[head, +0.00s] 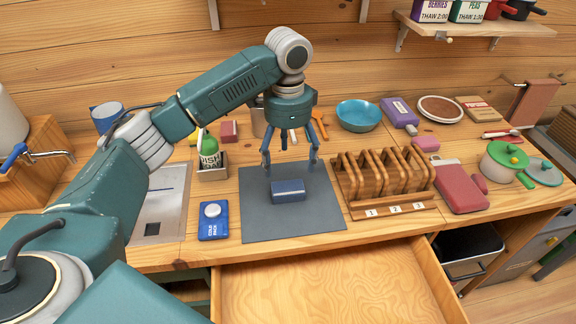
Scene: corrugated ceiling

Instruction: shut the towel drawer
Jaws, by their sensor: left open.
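An open wooden drawer (335,290) sticks out below the front edge of the counter (190,254), at the bottom of the head view. The visible part of its inside is bare, and its front panel is out of frame. My left gripper (290,163) hangs fingers down over the dark grey mat (265,222), above the counter and behind the drawer. Its fingers are spread, with nothing between them. My right gripper is not in view.
A small blue block (288,191) lies on the mat below the left gripper. A wooden rack (385,178) stands right of the mat and a blue pack (213,222) lies left. A dark bin (470,250) sits below the counter, right of the drawer.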

